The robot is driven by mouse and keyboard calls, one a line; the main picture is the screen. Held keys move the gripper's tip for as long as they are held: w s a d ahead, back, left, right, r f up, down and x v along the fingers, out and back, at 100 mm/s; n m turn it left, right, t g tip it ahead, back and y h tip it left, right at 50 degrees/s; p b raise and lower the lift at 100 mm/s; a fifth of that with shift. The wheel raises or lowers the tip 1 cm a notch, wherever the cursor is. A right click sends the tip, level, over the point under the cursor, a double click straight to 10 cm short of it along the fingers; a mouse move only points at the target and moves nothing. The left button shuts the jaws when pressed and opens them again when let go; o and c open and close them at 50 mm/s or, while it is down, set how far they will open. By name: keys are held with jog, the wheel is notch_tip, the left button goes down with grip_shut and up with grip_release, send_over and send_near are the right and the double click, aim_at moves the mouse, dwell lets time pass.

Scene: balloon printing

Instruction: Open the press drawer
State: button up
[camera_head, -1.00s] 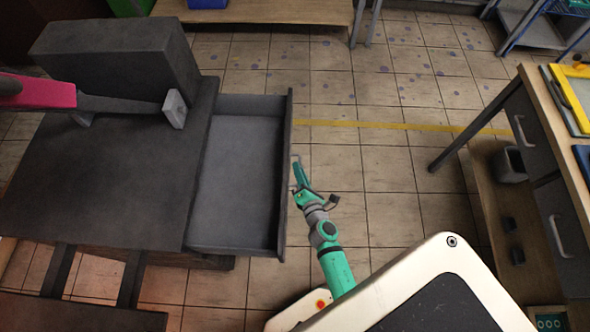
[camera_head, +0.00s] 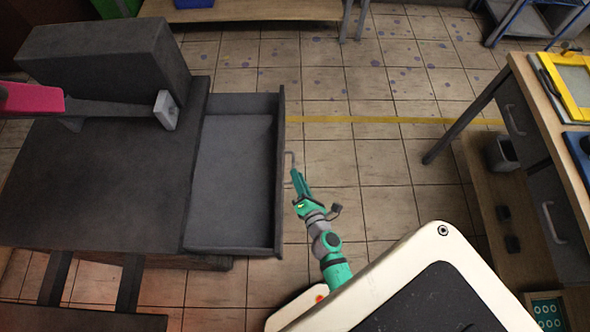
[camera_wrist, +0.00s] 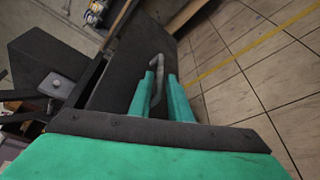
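The press drawer (camera_head: 232,185) is pulled out from the right side of the dark press (camera_head: 90,185), and its empty grey inside shows. Its thin metal handle (camera_head: 289,165) stands on the outer face of the drawer front. My gripper (camera_head: 297,178) is beside the drawer front at the near end of the handle. In the wrist view, the two green fingers of my gripper (camera_wrist: 162,82) are apart, with the grey handle (camera_wrist: 158,70) between them. I see a gap beside the handle, so the fingers do not look closed on it. The drawer front (camera_wrist: 128,65) is just beyond.
A pink lever (camera_head: 35,98) with a grey end block lies over the press. A wooden workbench (camera_head: 540,110) with drawers and a lower shelf stands at the right. The tiled floor (camera_head: 385,185) between press and workbench is clear.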

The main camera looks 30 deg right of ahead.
jog(key=shift+v, duration=2.8)
jog(key=shift+a, duration=0.1)
